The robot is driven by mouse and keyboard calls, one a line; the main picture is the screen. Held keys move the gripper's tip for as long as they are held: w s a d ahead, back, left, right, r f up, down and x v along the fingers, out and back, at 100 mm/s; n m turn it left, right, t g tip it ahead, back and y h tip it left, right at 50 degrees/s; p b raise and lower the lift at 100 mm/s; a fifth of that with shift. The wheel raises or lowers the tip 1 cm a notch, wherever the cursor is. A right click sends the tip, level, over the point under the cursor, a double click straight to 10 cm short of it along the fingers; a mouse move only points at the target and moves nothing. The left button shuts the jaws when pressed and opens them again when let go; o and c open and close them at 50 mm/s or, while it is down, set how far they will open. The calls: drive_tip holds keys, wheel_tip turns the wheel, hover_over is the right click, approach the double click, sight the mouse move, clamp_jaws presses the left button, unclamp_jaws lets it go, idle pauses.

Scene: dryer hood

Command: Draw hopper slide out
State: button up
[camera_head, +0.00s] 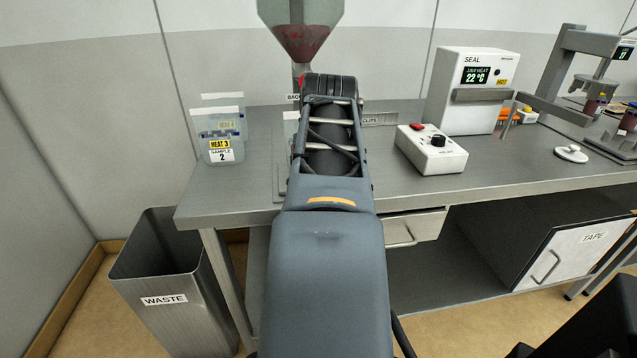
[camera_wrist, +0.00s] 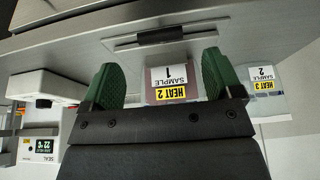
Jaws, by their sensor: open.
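The hopper (camera_head: 302,28) hangs at the top of the head view, a clear funnel with dark red material in its lower part. A narrow grey spout runs down from it behind my wrist. A small red spot (camera_head: 302,81) shows beside my wrist, below the spout; I cannot tell whether it belongs to the slide. My gripper (camera_wrist: 160,80) has two green pads spread apart with nothing held between them. The wrist view is upside down. A container labelled HEAT 2, SAMPLE 1 (camera_wrist: 168,80) shows between the pads, behind them. The slide itself is not clearly visible.
Sample 2's container (camera_head: 219,130) stands left on the bench (camera_head: 330,200); a white control box (camera_head: 431,149) and the SEAL unit (camera_head: 475,88) stand right. A dark bar (camera_wrist: 160,35) lies on a grey plate in the wrist view. A waste bin (camera_head: 165,285) stands left on the floor.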

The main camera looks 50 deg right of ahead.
drive_tip(key=p+v, duration=0.1)
drive_tip(key=v, duration=0.6)
idle(0.5)
